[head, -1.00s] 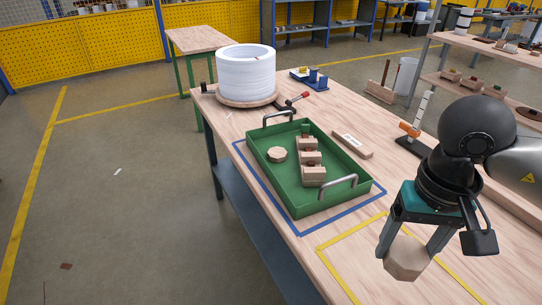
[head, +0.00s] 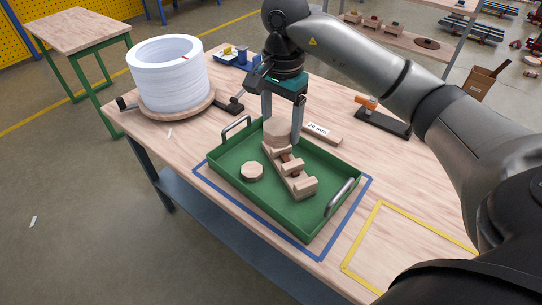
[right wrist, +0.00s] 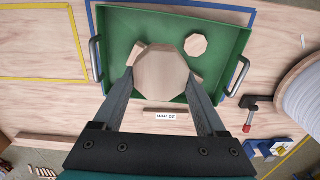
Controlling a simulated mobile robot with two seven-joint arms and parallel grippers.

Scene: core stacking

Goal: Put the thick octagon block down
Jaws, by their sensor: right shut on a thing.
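My right gripper (head: 282,131) is shut on the thick octagon block (head: 277,129), with a finger on either side of it. It holds the block over the far end of the green tray (head: 235,199). In the right wrist view the block (right wrist: 160,72) is between the fingertips and hides part of the tray. A notched wooden holder (head: 303,187) stands in the tray, its far end close to or under the block; I cannot tell whether they touch. A thinner octagon block (head: 252,171) lies flat on the tray floor, left of the holder. My left gripper is not in view.
The tray has two metal handles (head: 341,196) and stands inside a blue tape outline (head: 318,257). A labelled wooden bar (head: 320,133) lies behind it. A white coil (head: 168,72) stands at the back left. The yellow-taped area (head: 405,245) is bare.

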